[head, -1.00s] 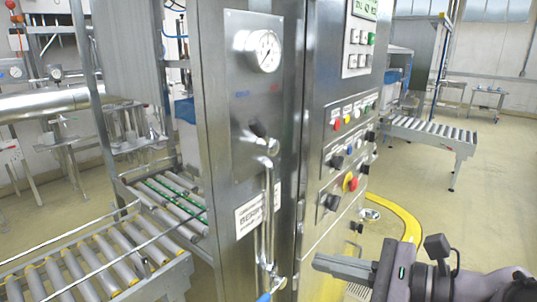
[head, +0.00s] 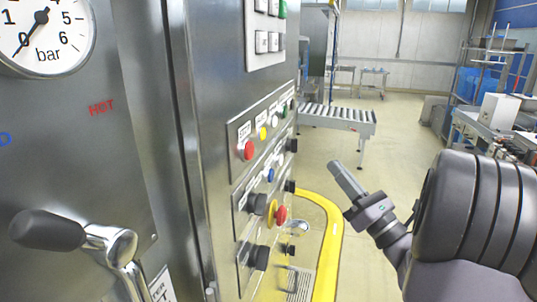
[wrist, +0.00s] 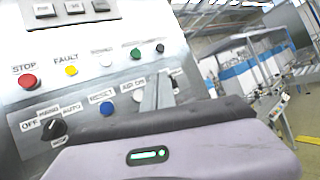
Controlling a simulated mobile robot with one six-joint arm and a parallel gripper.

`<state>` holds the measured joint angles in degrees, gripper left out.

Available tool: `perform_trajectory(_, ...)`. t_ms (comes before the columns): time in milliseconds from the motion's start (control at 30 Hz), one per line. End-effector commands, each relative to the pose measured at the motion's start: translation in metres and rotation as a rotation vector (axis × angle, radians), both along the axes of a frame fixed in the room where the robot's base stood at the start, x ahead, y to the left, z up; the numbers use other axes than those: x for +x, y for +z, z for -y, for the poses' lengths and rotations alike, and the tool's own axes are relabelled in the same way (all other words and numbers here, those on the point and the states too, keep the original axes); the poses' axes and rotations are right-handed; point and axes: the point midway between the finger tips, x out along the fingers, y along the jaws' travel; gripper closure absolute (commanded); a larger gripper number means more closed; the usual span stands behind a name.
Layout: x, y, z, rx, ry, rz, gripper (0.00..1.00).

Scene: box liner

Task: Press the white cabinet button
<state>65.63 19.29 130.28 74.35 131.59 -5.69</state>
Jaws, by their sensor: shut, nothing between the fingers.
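The control panel (head: 255,165) is on the steel cabinet's side. In the wrist view a white button (wrist: 106,58) sits in the upper row, between a yellow button (wrist: 71,71) and a green button (wrist: 135,53). A second white button (wrist: 138,95) sits in the lower row, right of a blue button (wrist: 107,106). The upper white button is small and seen edge-on in the head view (head: 275,121). My gripper (head: 338,170) is shut and empty, to the right of the panel and apart from it. Its fingers (wrist: 158,92) show beside the lower white button.
A red stop button (head: 247,150), black knobs and a red-and-yellow emergency button (head: 279,214) stick out from the panel. A lever handle (head: 50,230) juts out at the left. A roller conveyor (head: 340,117) stands behind. Open floor lies right of the cabinet.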

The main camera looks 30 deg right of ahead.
Motion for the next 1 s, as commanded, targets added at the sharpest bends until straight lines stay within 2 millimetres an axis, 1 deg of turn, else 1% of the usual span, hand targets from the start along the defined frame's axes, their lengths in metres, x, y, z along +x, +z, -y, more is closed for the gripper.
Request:
perform_trajectory(367,0.002,0.001,-0.002,0.001,-0.001,0.001,1.00)
perform_trajectory(467,0.010,0.001,-0.009,0.002,0.003,-0.001,1.00)
perform_trajectory(800,0.048,0.002,-0.042,0.001,0.004,-0.002,1.00)
perform_trajectory(1000,0.063,0.001,-0.054,0.001,0.003,-0.001,1.00)
